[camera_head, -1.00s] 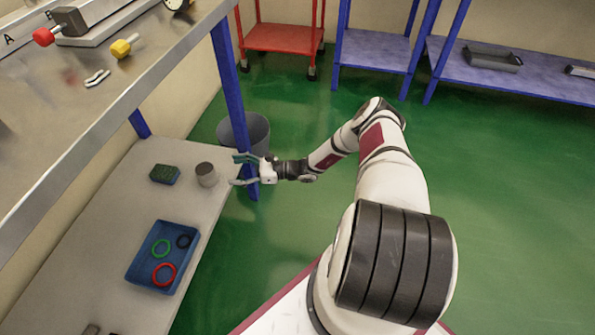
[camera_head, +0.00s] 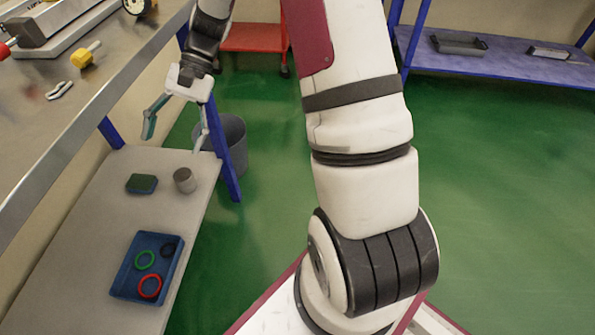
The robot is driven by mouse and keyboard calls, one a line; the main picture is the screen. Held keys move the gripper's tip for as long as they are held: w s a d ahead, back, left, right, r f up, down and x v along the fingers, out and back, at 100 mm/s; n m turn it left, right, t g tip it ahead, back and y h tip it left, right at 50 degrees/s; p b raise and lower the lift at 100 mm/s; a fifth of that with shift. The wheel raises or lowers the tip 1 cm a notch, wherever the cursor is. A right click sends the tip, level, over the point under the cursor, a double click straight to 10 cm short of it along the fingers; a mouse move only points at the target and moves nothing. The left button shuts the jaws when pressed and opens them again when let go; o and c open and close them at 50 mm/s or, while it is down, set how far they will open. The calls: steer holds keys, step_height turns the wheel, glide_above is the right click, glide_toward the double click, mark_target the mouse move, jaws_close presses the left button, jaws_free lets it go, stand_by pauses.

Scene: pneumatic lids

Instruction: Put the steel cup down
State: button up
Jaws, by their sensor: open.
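The steel cup (camera_head: 185,181) is a small grey cylinder standing upright on the lower shelf (camera_head: 75,245), near its far right end. My gripper (camera_head: 173,145) is open and empty. Its two fingers point down, above and behind the cup in the picture, and apart from it. Nothing of the cup is hidden.
A dark green block (camera_head: 142,183) lies just left of the cup. A blue tray (camera_head: 118,291) with green, red and dark rings sits nearer. The upper bench edge (camera_head: 75,118) and its blue leg (camera_head: 226,170) flank the shelf. A grey bin (camera_head: 236,140) stands behind the leg.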

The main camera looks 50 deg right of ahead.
steer(key=s+r+n+h, duration=0.2)
steer(key=s+r, duration=0.3)
steer(key=s, duration=0.3)
steer(key=s+r+n+t+h, duration=0.1)
steer(key=s+r+n+h, duration=0.15)
steer(key=s+r, duration=0.4)
steer(key=s+r+n+h, duration=0.2)
steer(key=s+r+h, duration=0.1)
steer(key=s, duration=0.6)
steer(key=s+d+n+t+h, duration=0.1)
steer(key=s+d, duration=0.1)
steer(key=s, duration=0.7)
steer(key=shift+f+t, duration=0.4)
steer(key=shift+f, duration=0.05)
steer(key=shift+n+h, duration=0.25)
step_height(320, 180, up, 28)
steer(key=t+p, duration=0.3)
steer(key=p, duration=2.3)
steer(key=shift+d+t, duration=0.3)
steer(key=shift+t, duration=0.1)
steer(key=shift+w, duration=0.1)
